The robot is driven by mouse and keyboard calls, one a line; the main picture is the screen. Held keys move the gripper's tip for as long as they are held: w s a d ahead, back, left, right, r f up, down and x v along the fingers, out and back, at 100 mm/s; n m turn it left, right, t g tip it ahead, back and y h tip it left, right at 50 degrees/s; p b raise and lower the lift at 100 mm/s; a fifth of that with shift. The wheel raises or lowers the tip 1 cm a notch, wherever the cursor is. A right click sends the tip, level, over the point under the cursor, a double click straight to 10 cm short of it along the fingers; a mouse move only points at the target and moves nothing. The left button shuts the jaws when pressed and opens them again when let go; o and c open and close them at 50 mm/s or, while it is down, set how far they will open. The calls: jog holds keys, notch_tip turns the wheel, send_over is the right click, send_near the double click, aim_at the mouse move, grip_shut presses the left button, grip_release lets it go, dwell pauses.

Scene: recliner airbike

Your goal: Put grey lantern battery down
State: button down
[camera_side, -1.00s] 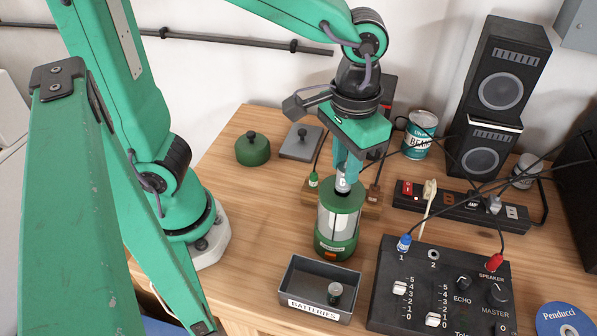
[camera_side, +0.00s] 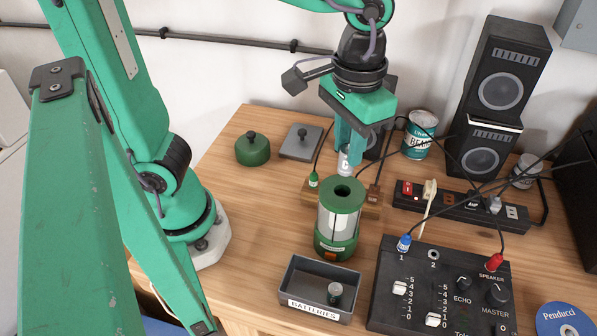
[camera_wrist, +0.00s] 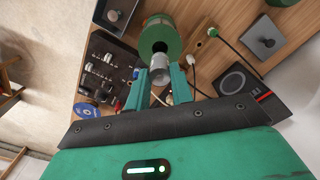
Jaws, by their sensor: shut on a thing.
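My gripper (camera_side: 352,150) is shut on the grey lantern battery (camera_side: 346,165). The battery hangs upright between the fingertips, just above and slightly behind the green lantern (camera_side: 337,230). The lantern stands upright on the bench with a dark open hole in its top. In the wrist view the battery (camera_wrist: 160,74) sits between my two green fingers (camera_wrist: 160,80), with the lantern (camera_wrist: 160,30) beyond it. The tray marked BATTERIES (camera_side: 300,305) stands in front of the lantern.
A green lid (camera_side: 252,148) and a grey plate with a knob (camera_side: 302,141) lie behind left. The mixer (camera_side: 440,290) is at right front, with a power strip (camera_side: 460,208) and cables behind it. A can (camera_side: 418,135) and speakers (camera_side: 485,145) stand at the back.

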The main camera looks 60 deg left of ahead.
jog(key=shift+r, duration=0.8)
jog(key=shift+s+d+r, duration=0.2)
jog(key=shift+s, duration=0.05)
jog(key=s+d, duration=0.6)
jog(key=s, duration=0.4)
send_near(305, 291)
jog(key=shift+f, duration=1.9)
jog(key=c, duration=1.2)
grip_release()
jog(key=shift+f, duration=0.1)
jog(key=shift+c, duration=0.2)
jog(key=shift+r, duration=0.2)
